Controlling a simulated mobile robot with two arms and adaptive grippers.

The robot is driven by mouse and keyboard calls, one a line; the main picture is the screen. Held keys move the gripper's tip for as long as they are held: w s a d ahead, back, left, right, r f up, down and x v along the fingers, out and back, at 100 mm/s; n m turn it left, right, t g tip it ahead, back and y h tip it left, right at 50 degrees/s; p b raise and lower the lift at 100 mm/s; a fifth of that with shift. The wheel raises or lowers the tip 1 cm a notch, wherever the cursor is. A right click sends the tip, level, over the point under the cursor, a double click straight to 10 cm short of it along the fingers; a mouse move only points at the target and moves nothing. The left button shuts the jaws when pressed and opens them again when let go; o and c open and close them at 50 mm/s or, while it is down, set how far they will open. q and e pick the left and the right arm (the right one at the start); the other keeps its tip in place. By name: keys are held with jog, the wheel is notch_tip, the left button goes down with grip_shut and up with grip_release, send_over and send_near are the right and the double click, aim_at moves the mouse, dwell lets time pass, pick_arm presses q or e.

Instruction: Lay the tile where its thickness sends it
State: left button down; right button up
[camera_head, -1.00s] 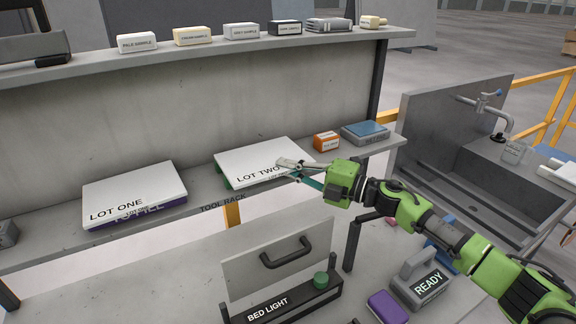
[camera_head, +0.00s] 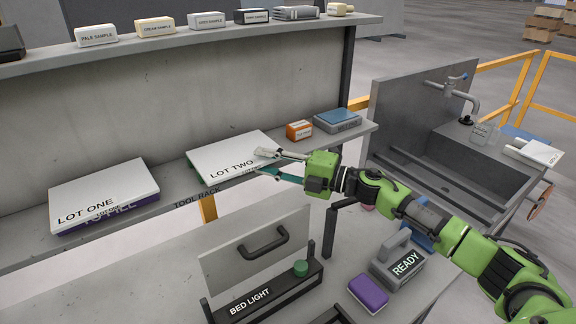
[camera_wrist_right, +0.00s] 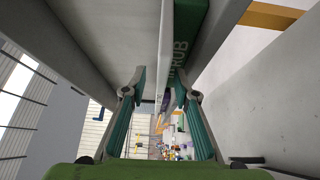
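A white slab marked LOT TWO (camera_head: 225,152) lies on the tool rack shelf, raised on something green that shows under its edge. A white slab marked LOT ONE (camera_head: 100,190) lies further left on a purple block. My right gripper (camera_head: 266,162) is at the right front edge of the LOT TWO slab, one finger above and one below. In the right wrist view the fingers (camera_wrist_right: 160,85) are apart, with a thin pale slab edge (camera_wrist_right: 165,40) and a green block (camera_wrist_right: 190,30) ahead between them. Contact cannot be told. My left gripper is out of view.
An orange box (camera_head: 299,130) and a blue-topped grey box (camera_head: 338,121) stand right of the slab. A bed light box (camera_head: 265,290), a READY device (camera_head: 398,262) and a purple block (camera_head: 368,293) are on the lower bench. A sink (camera_head: 460,165) is at right.

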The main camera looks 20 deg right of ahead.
jog(key=v, duration=1)
jog(key=shift+s+d, duration=0.2)
jog(key=shift+s, duration=0.05)
